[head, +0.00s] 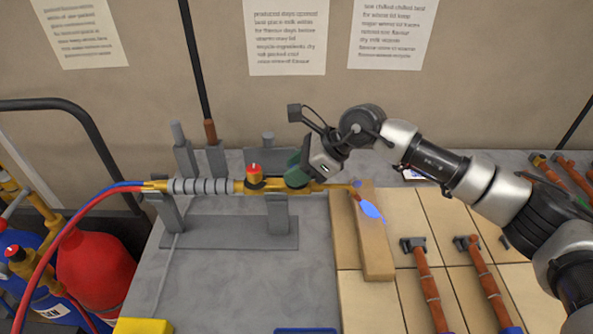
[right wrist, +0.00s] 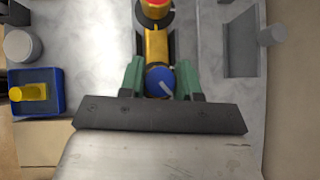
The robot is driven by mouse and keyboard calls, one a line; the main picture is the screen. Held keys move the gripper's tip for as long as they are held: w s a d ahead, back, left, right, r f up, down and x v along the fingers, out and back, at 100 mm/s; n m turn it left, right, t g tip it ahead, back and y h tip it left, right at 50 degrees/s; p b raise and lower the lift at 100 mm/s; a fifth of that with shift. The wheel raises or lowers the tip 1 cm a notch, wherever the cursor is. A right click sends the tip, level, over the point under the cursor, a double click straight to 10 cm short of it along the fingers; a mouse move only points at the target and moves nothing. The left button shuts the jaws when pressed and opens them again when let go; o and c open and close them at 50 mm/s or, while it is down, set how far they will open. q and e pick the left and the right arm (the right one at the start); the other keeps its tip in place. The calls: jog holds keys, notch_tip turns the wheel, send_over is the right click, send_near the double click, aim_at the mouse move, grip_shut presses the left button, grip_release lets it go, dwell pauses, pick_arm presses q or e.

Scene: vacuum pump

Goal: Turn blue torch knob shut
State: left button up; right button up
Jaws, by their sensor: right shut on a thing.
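The brass torch (head: 226,186) lies in a grey stand, with a red and a blue hose at its left end. A blue flame (head: 372,211) shows at its right tip. The blue knob (right wrist: 160,82), with a pale line mark, sits between the green fingers of my right gripper (right wrist: 160,80), which is shut on it. In the head view my right gripper (head: 298,174) hides the blue knob. The red knob (head: 254,172) stands on the torch left of the gripper and also shows at the top of the right wrist view (right wrist: 154,8). My left gripper is out of view.
A wooden block (head: 374,247) lies by the flame on tan tiles (head: 367,304). Copper pipe pieces (head: 428,290) lie to the right. Red and blue gas cylinders (head: 93,262) stand at the left.

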jog(key=shift+f+m+t+b, duration=0.2)
jog(key=shift+m+t+b, duration=0.4)
jog(key=shift+m+b, duration=0.1)
jog(key=m+t+h+b, duration=0.1)
jog(key=m+b, duration=0.1)
jog(key=b, duration=0.2)
jog(key=m+t+h+b, duration=0.1)
jog(key=m+t+b, duration=0.1)
jog(key=m+b, duration=0.1)
jog(key=shift+b, duration=0.55)
jog(key=shift+r+m+t+h+b, duration=0.2)
jog(key=shift+m+t+h+b, duration=0.2)
jog(key=shift+m+t+b, duration=0.4)
jog(key=o, duration=0.9)
jog(key=shift+o, duration=0.2)
jog(key=b+v, duration=0.2)
jog(key=v, duration=0.8)
jog(key=shift+d+r, duration=0.25)
jog(key=shift+r, duration=0.15)
jog(key=shift+s, duration=0.1)
